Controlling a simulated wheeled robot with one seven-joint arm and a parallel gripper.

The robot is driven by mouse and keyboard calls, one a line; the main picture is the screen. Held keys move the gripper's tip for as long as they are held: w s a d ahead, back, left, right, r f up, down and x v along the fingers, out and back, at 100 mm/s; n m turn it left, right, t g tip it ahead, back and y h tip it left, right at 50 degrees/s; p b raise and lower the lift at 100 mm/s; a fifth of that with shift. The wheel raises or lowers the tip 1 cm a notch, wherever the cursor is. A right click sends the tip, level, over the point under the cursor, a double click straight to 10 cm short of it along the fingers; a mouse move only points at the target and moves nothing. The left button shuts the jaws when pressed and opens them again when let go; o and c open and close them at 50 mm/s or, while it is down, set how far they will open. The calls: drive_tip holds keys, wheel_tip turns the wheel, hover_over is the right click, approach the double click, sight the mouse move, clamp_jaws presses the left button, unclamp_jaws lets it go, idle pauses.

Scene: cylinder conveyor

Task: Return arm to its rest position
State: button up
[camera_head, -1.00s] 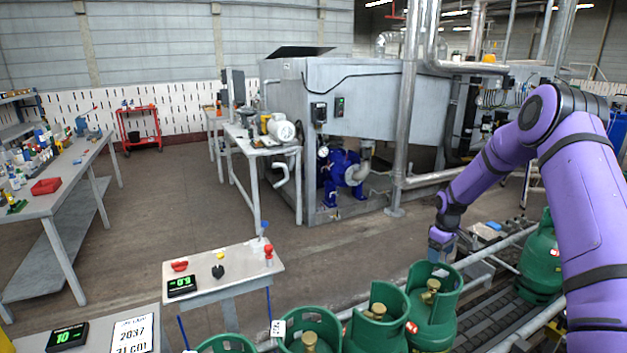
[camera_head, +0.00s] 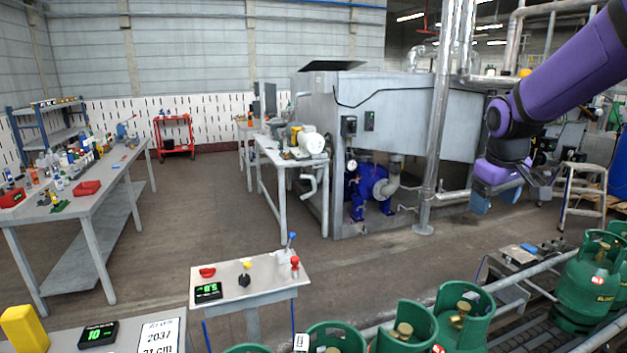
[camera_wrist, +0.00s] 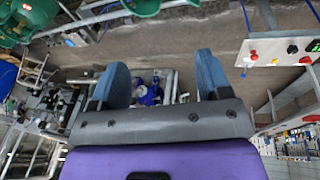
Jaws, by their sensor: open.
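My purple arm (camera_head: 575,65) reaches in from the upper right in the head view. My gripper (camera_head: 490,200) is at the right, raised above the floor behind the conveyor. In the wrist view my gripper (camera_wrist: 158,80) shows two blue fingers spread wide apart with nothing between them. Green gas cylinders (camera_head: 465,315) stand along the conveyor below the gripper, apart from it. Parts of green cylinders also show at the upper left of the wrist view (camera_wrist: 85,10).
A small control table (camera_head: 250,280) with joystick knobs stands at the front centre. A metal conveyor rail (camera_head: 535,265) runs along the lower right. A grey tank (camera_head: 320,100) with pipes is behind, and a step stool (camera_head: 582,190) at the right. The middle floor is clear.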

drive_tip(key=s+a+r+m+t, duration=0.1)
drive_tip(key=s+a+r, duration=0.2)
drive_tip(key=s, duration=1)
drive_tip(key=s+a+r+m+t+y, duration=0.1)
drive_tip(key=s+a+r+m, duration=0.1)
drive_tip(key=s, duration=1.2)
drive_tip(key=shift+s+a+r+t, duration=0.25)
drive_tip(key=shift+a+r+t, duration=0.2)
drive_tip(key=shift+a, duration=0.3)
